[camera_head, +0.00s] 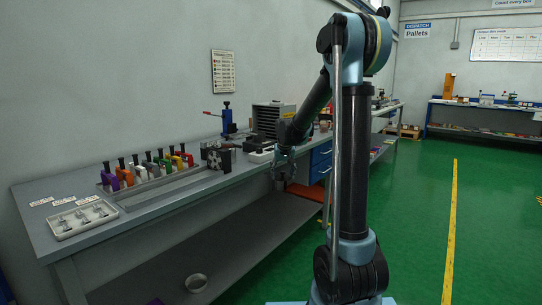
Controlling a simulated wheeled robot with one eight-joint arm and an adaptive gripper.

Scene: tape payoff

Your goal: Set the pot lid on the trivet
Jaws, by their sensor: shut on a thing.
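My gripper (283,170) is at the end of my arm, small in the head view, at the front edge of the grey workbench. It points down and is shut on a small grey object (280,184), which hangs below the fingers beside the bench edge. The object is too small and dark to tell whether it is the pot lid. I cannot make out a pot lid or a trivet anywhere else in this view.
The grey workbench (150,210) bears a rack of several coloured-handled tools (148,172), a pale tray of metal parts (82,217) and a dark round-holed device (219,158). Green floor is clear at right.

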